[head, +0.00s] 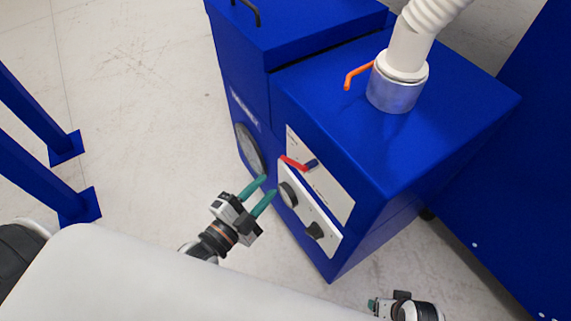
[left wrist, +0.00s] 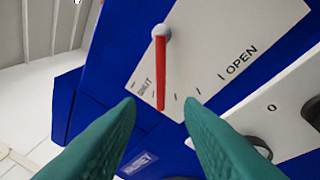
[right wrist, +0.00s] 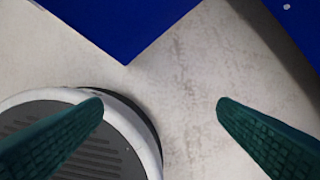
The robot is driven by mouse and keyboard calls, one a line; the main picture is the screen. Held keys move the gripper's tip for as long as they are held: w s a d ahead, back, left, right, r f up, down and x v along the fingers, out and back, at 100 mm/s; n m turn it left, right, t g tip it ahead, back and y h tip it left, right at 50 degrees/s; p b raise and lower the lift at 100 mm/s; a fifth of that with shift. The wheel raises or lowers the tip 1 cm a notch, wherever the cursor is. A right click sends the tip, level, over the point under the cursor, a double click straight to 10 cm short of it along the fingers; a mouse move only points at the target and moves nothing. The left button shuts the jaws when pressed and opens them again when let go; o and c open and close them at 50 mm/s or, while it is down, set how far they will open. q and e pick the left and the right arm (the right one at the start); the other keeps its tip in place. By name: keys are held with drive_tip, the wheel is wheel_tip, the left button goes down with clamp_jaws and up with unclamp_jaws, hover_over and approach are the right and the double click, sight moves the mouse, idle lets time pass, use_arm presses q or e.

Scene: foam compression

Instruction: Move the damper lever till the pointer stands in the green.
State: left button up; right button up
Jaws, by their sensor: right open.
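A red lever (head: 295,163) sits on the pale scale plate (head: 335,190) on the blue machine's front. In the left wrist view the lever (left wrist: 161,75) hangs from a round grey hub. Its tip is near the end of the scale away from the word OPEN. My left gripper (head: 268,185) is partly open and empty, just short of the panel; the lever tip shows between its fingertips in the wrist view, contact unclear. A round gauge (head: 248,150) is on the machine's side; its pointer and any green band cannot be made out. My right gripper (right wrist: 160,103) is open and empty over floor.
A white panel (head: 322,228) with two dark knobs lies below the scale plate. An orange handle (head: 357,75) is beside the metal collar (head: 395,92) of the white hose on top. Blue posts (head: 40,165) stand at left. Pale floor (head: 150,110) is clear between.

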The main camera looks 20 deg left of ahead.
sight(293, 163)
use_arm(q)
drive_tip(key=x, duration=0.8)
drive_tip(key=shift+w+b, duration=0.3)
drive_tip(key=shift+b, duration=0.05)
use_arm(e)
wheel_tip(293, 163, up, 3)
drive_tip(key=shift+w+f, duration=0.1)
drive_tip(key=shift+w, duration=0.05)
use_arm(q)
drive_tip(key=shift+d+f, duration=0.1)
drive_tip(key=shift+f, duration=0.05)
clamp_jaws()
